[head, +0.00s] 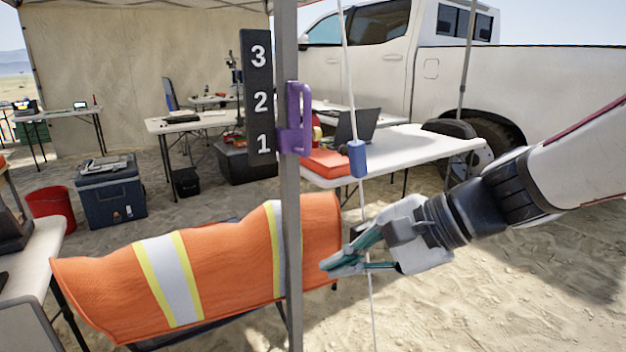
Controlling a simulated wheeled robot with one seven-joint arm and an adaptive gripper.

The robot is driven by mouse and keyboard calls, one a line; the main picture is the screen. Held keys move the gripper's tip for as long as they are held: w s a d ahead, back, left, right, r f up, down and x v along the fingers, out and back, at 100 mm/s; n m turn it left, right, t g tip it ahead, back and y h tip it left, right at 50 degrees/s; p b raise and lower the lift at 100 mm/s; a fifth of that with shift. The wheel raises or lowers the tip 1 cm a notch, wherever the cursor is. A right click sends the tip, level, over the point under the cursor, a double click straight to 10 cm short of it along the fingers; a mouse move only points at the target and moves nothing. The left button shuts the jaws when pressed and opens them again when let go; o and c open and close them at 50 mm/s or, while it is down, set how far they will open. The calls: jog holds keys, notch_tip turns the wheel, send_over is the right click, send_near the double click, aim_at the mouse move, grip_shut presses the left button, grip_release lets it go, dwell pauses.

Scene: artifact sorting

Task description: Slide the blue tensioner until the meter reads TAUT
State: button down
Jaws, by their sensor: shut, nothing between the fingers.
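The blue tensioner (357,158) is a small blue cylinder on a thin white rope (348,80). The rope runs from the top edge down past my gripper to the bottom edge, leaning slightly. My gripper (328,266) is below the tensioner, apart from it, with its teal fingers shut and empty, pointing left. The fingers cross the rope's line in the picture; I cannot tell whether they touch it. No meter reading TAUT can be made out.
A grey pole (291,220) stands just left of my gripper, with a purple handle (297,118) and a black board (257,95) numbered 3, 2, 1. An orange striped cover (110,290) lies behind the pole. A white table (400,148) with a laptop stands behind the tensioner.

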aim_at(358, 159)
jog(key=w+d+f+m+t+h+p, duration=0.15)
jog(key=w+d+m+t, duration=0.25)
jog(key=w+d+m, duration=0.5)
jog(key=w+d+f+m+t+h+p, duration=0.1)
jog(key=w+d+m+t+h+p, duration=0.1)
jog(key=w+d+m+t, duration=0.75)
jog(key=w+a+f+n+g+b, duration=0.25)
jog(key=w+a+g, duration=0.35)
jog(key=w, duration=0.5)
jog(key=shift+m+t, duration=0.4)
jog(key=shift+t, duration=0.15)
jog(key=shift+s+a+r+p, duration=0.1)
jog(key=shift+a+r+p, duration=0.2)
jog(key=shift+r, duration=0.3)
jog(key=shift+s+a+r+p, duration=0.15)
jog(key=shift+a+r+p, duration=0.15)
jog(key=shift+r, duration=0.35)
jog(key=shift+s+a+r+p, duration=0.1)
jog(key=shift+a+r+p, duration=0.2)
jog(key=shift+r, duration=0.3)
